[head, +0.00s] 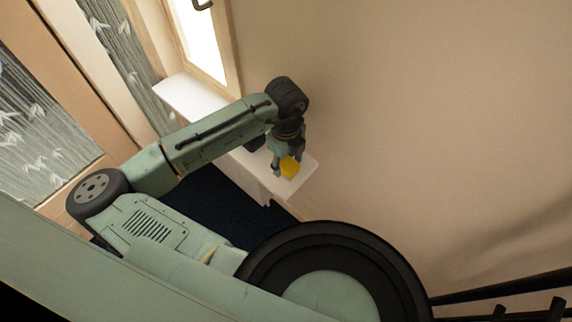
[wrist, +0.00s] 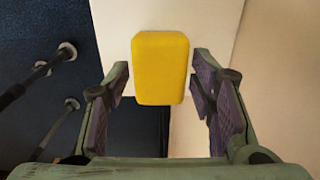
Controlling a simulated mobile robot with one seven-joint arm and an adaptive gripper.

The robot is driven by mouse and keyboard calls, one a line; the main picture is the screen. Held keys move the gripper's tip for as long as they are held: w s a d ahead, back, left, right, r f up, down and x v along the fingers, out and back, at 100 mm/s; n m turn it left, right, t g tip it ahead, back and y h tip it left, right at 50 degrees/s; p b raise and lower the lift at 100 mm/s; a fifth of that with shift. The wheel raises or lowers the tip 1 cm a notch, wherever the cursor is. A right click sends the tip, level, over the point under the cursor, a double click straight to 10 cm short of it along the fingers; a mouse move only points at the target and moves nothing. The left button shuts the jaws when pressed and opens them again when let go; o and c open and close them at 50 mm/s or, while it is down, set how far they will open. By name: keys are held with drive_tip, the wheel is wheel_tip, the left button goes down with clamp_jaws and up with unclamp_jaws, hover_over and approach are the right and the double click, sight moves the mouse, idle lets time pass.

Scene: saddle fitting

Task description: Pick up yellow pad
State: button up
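The yellow pad (head: 290,168) is a small block with rounded corners at the near end of a white shelf (head: 309,165). In the wrist view, the yellow pad (wrist: 161,68) is centred ahead, over the white surface. My gripper (head: 285,165) is open above the shelf's end and points down at the pad. In the wrist view, the fingers of my gripper (wrist: 160,76) stand apart, one on each side of the pad, with narrow gaps. I cannot tell how far the fingertips reach down beside it.
The shelf runs along a beige wall (head: 420,110) beneath a bright window (head: 205,40). Dark blue carpet (head: 215,205) lies below. Dark rods with round ends (wrist: 66,52) show at left in the wrist view.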

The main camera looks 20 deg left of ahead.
sight(286, 162)
drive_tip(key=c, duration=0.8)
drive_tip(key=shift+r, duration=0.2)
drive_tip(key=shift+r+p, duration=0.2)
drive_tip(key=shift+p, duration=0.15)
wheel_tip(286, 162, up, 3)
drive_tip(key=shift+f+p, duration=0.1)
drive_tip(key=shift+p, duration=1.1)
drive_tip(key=s+a+r+b, duration=0.1)
drive_tip(key=s, duration=1.5)
drive_tip(key=shift+a+r, duration=0.2)
drive_tip(key=shift+a, duration=0.1)
drive_tip(key=o, duration=0.6)
drive_tip(key=c, duration=0.5)
drive_tip(key=shift+o, duration=0.2)
drive_tip(key=shift+w, duration=0.15)
